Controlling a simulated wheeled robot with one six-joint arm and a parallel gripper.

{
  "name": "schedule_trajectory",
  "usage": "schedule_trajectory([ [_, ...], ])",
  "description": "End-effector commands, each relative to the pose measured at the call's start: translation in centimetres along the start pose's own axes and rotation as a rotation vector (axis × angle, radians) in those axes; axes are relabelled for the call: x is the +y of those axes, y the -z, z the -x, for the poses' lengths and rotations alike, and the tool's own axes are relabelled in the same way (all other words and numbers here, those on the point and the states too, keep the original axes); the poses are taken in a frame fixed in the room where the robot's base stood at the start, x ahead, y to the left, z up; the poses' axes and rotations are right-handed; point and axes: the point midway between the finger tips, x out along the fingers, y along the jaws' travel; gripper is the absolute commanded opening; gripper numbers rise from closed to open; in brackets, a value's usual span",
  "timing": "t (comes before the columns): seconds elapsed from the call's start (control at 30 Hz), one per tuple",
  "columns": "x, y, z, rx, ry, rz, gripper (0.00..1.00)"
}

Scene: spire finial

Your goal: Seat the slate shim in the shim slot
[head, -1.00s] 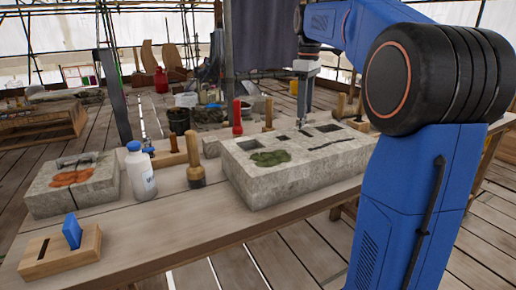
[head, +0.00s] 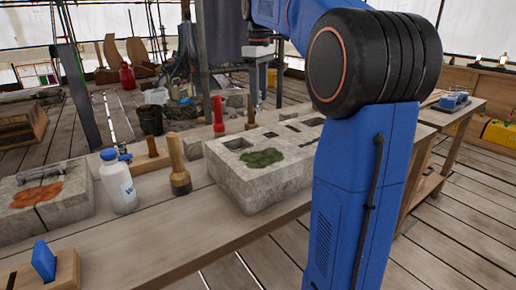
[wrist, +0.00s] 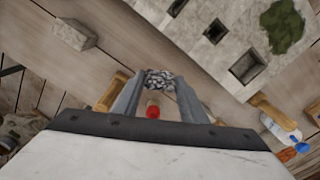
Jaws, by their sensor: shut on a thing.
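In the wrist view a speckled grey piece (wrist: 160,78), which I take to be the slate shim, sits between the fingertips of my gripper (wrist: 160,86). The fingers are shut on it. In the head view my gripper (head: 258,88) hangs behind the far side of the pale stone block (head: 265,190); the held piece is too small to make out there. The block's top has several dark recesses, such as a square one (head: 238,144). The wrist view shows recesses too (wrist: 247,67), to the right of the gripper. I cannot tell which is the shim slot.
A red tool (head: 218,115) and wooden handle (head: 250,112) stand behind the block. A wooden mallet (head: 178,165), white bottle (head: 118,182) and second stone block (head: 45,200) are left. A blue piece (head: 43,260) stands in a wooden holder. The front table strip is clear.

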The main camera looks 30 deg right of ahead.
Motion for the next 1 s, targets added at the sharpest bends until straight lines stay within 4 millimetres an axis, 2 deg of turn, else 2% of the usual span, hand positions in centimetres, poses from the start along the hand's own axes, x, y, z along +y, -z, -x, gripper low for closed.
schedule_trajectory([
  [0.87,-0.9,-1.5,5.1,0.001,0.000,-0.517,0.16],
  [1.0,-0.9,-1.6,3.5,-0.001,0.001,-0.526,0.16],
])
